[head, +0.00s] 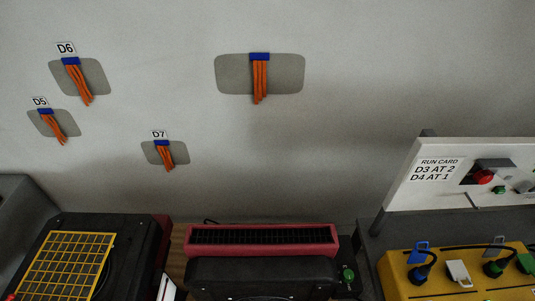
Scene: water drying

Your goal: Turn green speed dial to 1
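A small round green knob (348,273), which looks like the green dial, sits at the right side of a dark red machine (262,234) with a black grille, at the bottom middle of the head view. Its markings are too small to read, so its setting cannot be told. A second small green control (499,190) shows on the white panel at the right, below a red button. Neither of my grippers is in view.
A white panel (405,187) carries a run card reading "D3 AT 2, D4 AT 1" and a red button (482,177). A yellow power box (400,268) with several plugs stands below it. A black unit with a yellow grid (68,262) is at left. Orange ribbon bundles hang on the wall.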

